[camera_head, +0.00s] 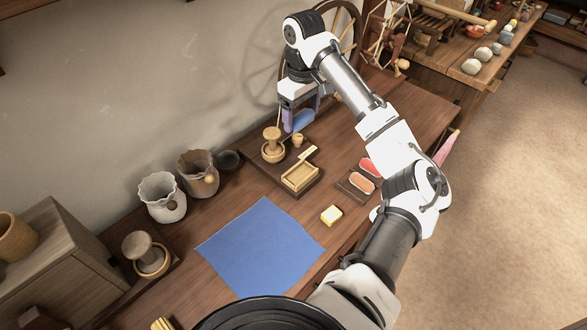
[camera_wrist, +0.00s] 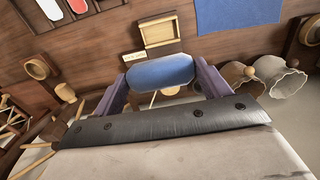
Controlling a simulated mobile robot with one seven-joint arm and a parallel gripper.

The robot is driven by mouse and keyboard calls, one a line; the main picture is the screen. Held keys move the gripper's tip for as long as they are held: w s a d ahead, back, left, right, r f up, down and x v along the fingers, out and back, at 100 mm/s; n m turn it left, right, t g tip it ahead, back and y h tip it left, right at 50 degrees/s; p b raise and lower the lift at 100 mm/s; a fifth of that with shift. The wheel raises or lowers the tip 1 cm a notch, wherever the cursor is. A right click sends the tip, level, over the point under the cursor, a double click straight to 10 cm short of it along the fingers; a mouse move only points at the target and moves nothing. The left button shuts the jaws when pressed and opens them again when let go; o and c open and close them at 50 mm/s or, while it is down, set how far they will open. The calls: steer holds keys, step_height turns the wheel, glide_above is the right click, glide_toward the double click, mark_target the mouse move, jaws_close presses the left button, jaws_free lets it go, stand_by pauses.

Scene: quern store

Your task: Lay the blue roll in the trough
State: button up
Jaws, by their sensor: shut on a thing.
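My gripper (camera_head: 299,124) is shut on the blue roll (camera_head: 302,120), with one purple finger on each side of it. In the wrist view the blue roll (camera_wrist: 160,71) lies crosswise between the fingers of my gripper (camera_wrist: 158,74). The trough appears to be the small, light wooden open box (camera_head: 287,184) on a dark board, nearer than the roll in the head view. It also shows in the wrist view (camera_wrist: 146,37), beyond the roll. Its inside looks empty. The roll is apart from it.
A wooden stamp-like piece (camera_head: 272,143) and a small wooden cup (camera_head: 298,139) stand by the trough. Red and orange pieces lie on a tray (camera_head: 346,185) to the right.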

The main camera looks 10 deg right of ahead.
step_height(320, 180, down, 20)
steer(key=shift+r+p, duration=0.1)
steer(key=shift+p, duration=0.8)
steer(key=o, duration=1)
steer(key=shift+o, duration=0.2)
step_height(320, 180, up, 12)
steer(key=b, duration=0.2)
